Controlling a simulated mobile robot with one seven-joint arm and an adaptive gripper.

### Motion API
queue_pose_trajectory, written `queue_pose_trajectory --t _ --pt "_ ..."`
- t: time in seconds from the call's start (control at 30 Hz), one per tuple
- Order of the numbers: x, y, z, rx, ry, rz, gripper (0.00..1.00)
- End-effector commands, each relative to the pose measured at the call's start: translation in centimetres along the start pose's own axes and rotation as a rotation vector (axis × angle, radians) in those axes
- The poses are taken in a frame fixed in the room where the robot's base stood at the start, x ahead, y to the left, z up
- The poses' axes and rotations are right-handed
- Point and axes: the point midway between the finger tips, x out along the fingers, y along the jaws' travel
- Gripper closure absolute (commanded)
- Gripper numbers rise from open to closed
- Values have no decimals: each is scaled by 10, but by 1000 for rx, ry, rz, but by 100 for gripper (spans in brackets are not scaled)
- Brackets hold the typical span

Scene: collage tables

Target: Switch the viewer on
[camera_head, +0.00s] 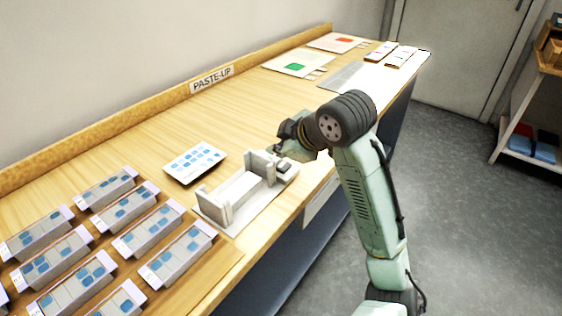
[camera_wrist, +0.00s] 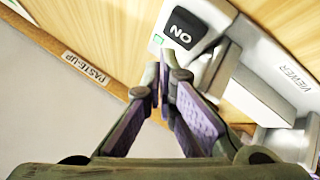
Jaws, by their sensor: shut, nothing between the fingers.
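The viewer (camera_head: 240,192) is a pale grey device on a flat base on the wooden table. In the wrist view its body (camera_wrist: 262,95) bears the word VIEWER. Its dark switch (camera_wrist: 185,27) is marked ON, seen turned round in the wrist view; a small dark part at the viewer's right end in the head view (camera_head: 284,168) appears to be this switch. My gripper (camera_wrist: 168,84) is shut and empty, with its fingertips close beside the switch in the picture. I cannot tell whether they touch it. In the head view my gripper (camera_head: 283,147) is over the viewer's right end.
A white card with blue squares (camera_head: 195,162) lies behind the viewer. Several grey trays with blue pieces (camera_head: 148,228) fill the table's near left. The table's raised back edge carries a PASTE-UP sign (camera_head: 212,79). Sheets with green (camera_head: 297,66) and red patches (camera_head: 344,41) lie farther off.

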Motion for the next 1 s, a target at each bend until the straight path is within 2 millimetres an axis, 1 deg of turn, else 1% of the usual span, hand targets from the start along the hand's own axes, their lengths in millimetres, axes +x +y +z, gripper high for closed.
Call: queue_pose_trajectory --t 0.03,0.1,0.43,0.53,1.0 --pt "-7 5 -5 0 0 1 100" --pt "-12 9 -9 0 0 0 100" --pt "-35 25 -25 0 0 0 100" --pt "-37 27 -27 0 0 0 100" --pt "-36 26 -26 0 0 0 100"
